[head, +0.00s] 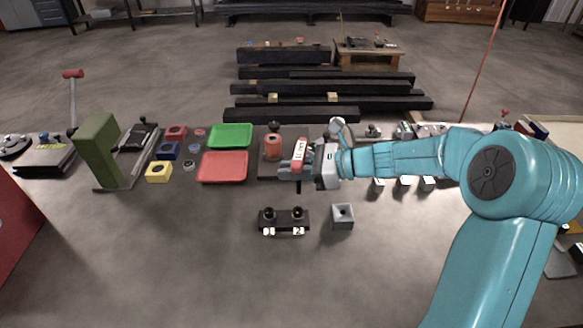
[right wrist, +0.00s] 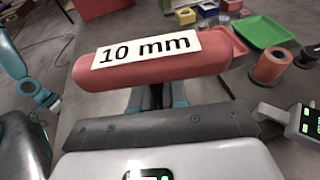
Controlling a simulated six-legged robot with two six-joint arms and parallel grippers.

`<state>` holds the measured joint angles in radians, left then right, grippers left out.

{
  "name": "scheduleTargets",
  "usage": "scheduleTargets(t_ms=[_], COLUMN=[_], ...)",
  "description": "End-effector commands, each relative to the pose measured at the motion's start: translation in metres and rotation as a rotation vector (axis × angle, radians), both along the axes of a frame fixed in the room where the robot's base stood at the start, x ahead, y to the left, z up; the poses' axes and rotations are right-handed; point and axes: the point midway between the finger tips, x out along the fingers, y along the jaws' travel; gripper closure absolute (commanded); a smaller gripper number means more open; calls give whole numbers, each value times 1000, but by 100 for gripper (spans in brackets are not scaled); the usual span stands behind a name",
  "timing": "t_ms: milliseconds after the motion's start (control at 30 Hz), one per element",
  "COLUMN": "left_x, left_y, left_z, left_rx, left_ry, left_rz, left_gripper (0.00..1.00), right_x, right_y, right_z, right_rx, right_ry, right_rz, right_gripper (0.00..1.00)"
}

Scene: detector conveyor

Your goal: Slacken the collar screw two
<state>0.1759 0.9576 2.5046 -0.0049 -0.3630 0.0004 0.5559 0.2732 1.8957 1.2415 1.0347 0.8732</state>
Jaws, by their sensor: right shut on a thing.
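A black block (head: 283,224) with two dark round collars on top stands on the near part of the table. White tags are on its front, and the right one (head: 299,231) appears to read 2. My right gripper (head: 300,165) is shut on a red-handled tool (head: 299,150), beyond the block and above the table. In the right wrist view the red handle (right wrist: 195,69) lies across the jaws and its white label reads 10 mm. The tool's working tip is not clear. The screws are too small to make out. My left gripper is not in view in the head view.
A grey block with a hole (head: 343,217) stands right of the black block. Green (head: 230,136) and red (head: 222,167) trays, small coloured blocks and a tall green post (head: 98,150) are to the left. The near table front is clear.

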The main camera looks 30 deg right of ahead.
Motion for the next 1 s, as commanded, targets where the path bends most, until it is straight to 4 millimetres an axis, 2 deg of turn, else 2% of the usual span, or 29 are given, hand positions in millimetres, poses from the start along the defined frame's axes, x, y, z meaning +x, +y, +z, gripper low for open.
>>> scheduleTargets(t_ms=[267, 833, 1000], left_x=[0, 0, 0], left_y=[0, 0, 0], left_z=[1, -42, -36], left_rx=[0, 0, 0], left_ry=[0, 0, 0], left_rz=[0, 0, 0], left_gripper=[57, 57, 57], right_x=[-1, -1, -1], right_y=[0, 1, 0], right_z=[1, -53, -47], right_rx=[0, 0, 0], right_ry=[0, 1, 0], right_rz=[-1, -1, -1], right_gripper=[100, 100, 100])
